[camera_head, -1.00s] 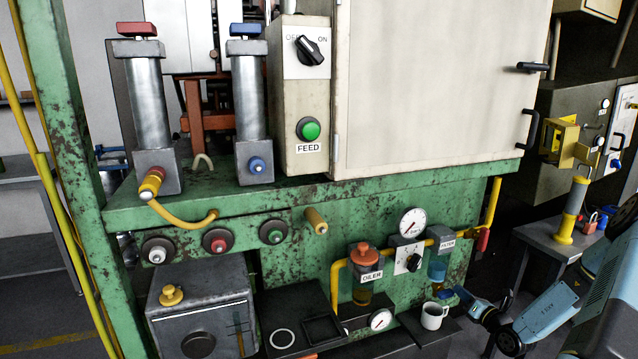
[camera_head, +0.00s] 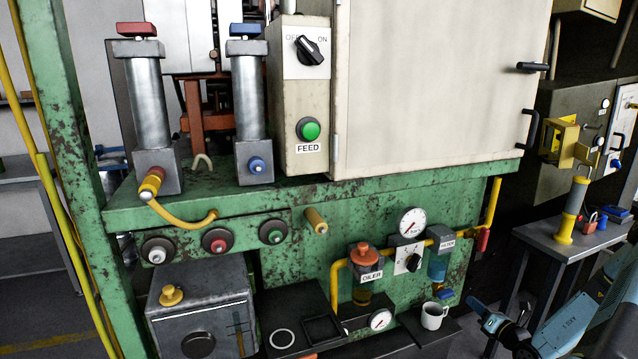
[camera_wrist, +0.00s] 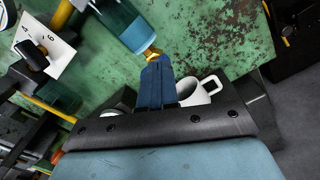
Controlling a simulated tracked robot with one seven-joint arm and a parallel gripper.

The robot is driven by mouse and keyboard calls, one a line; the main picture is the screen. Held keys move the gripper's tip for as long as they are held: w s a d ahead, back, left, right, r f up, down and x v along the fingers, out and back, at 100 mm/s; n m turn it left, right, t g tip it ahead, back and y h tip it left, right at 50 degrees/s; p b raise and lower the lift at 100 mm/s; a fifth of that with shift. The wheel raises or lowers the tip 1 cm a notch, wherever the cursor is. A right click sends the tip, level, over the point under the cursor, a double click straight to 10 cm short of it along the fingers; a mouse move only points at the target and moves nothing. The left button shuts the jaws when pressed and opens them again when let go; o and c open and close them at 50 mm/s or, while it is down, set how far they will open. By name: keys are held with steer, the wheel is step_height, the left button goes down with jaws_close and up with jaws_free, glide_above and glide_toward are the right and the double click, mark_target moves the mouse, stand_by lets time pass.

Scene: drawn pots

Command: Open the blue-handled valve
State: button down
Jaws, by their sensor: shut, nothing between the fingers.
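A small blue handle (camera_head: 445,294) shows below the blue filter bowl (camera_head: 437,270), above the white mug. I take it for the valve's handle. My gripper (camera_head: 476,307) is shut and empty, to the right of the handle and slightly lower, with a gap between them in the head view. In the wrist view my dark blue fingers (camera_wrist: 157,68) lie together and point at the filter bowl (camera_wrist: 122,22). A yellow fitting (camera_wrist: 153,54) shows just past their tips. The handle itself is not clear there; my fingers may hide it.
A white mug (camera_head: 433,316) stands on the dark shelf under the filter. The orange-topped oiler (camera_head: 364,257) and pressure gauge (camera_head: 411,222) are to the left. A side table (camera_head: 560,242) with tools stands at the right.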

steer(key=shift+w+a+r, duration=0.35)
steer(key=shift+w+a, duration=0.45)
steer(key=shift+w+a+r, duration=0.3)
steer(key=shift+w+a, duration=0.45)
steer(key=shift+w, duration=0.05)
steer(key=shift+w+a+r, duration=0.35)
steer(key=shift+w+a, duration=0.45)
steer(key=shift+f, duration=0.6)
steer(key=shift+w+d+f, duration=0.1)
steer(key=shift+d, duration=0.35)
stand_by(0.5)
steer(key=shift+w+d+f, duration=0.25)
steer(key=shift+d+f, duration=0.3)
steer(key=shift+d, duration=0.05)
stand_by(0.4)
steer(key=shift+d+r, duration=0.1)
steer(key=shift+d, duration=0.05)
steer(key=shift+v, duration=2.95)
